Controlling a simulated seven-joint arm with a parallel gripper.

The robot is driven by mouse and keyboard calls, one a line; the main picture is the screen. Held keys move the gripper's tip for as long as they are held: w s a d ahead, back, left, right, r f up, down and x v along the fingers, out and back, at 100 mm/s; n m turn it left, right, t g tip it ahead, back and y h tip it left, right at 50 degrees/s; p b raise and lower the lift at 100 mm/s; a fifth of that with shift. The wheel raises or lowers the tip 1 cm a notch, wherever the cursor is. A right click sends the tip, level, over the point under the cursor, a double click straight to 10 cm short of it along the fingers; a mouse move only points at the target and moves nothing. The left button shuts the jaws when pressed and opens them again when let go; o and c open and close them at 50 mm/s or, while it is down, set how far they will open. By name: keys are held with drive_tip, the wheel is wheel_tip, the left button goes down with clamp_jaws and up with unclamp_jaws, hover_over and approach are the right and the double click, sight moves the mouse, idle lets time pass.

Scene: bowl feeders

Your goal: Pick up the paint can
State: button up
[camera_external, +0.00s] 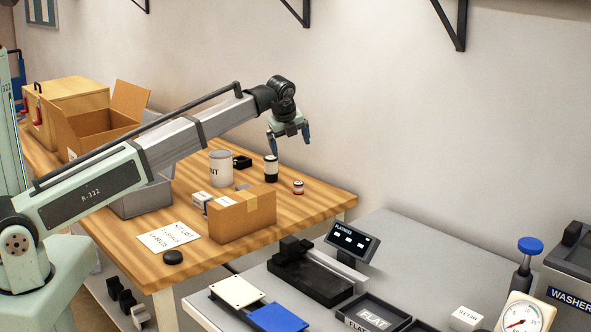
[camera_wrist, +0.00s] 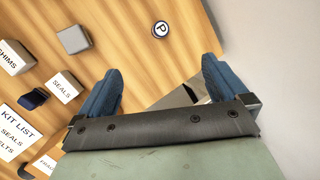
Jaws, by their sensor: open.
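The paint can (camera_external: 220,168) is a pale grey-white cylinder standing upright on the wooden table, its label partly readable as "NT". My gripper (camera_external: 290,143) is open and empty above the table's back right part, to the right of the can and higher than it. A dark bottle-like container with a white band (camera_external: 271,168) stands below my gripper. In the wrist view my blue fingers (camera_wrist: 162,65) are spread with nothing clearly held between them. I cannot pick out the paint can for sure in that view.
A cardboard box (camera_external: 242,214), small white boxes, a black block (camera_external: 242,162) and a small red-and-white jar (camera_external: 298,187) stand around the can. A kit list sheet (camera_external: 168,237) and a black puck (camera_external: 172,257) lie in front. An open carton (camera_external: 97,128) stands behind left.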

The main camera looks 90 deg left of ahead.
sight(221, 153)
drive_tip(key=s+a+g, duration=0.1)
drive_tip(key=s+a, duration=0.3)
drive_tip(key=s, duration=0.3)
drive_tip(key=s+a+n+g+h, duration=0.1)
drive_tip(key=s+a, duration=0.3)
drive_tip(key=s, duration=0.4)
drive_tip(key=s+a+g, duration=0.1)
drive_tip(key=s+a, duration=0.2)
drive_tip(key=s, duration=0.4)
drive_tip(key=x, duration=0.8)
drive_tip(key=s+x, duration=0.1)
drive_tip(key=x, duration=0.4)
drive_tip(key=shift+a+r, duration=0.1)
drive_tip(key=shift+a, duration=0.2)
drive_tip(key=shift+c, duration=0.2)
drive_tip(key=c, duration=1.1)
drive_tip(key=shift+c, duration=0.2)
drive_tip(key=shift+r, duration=0.2)
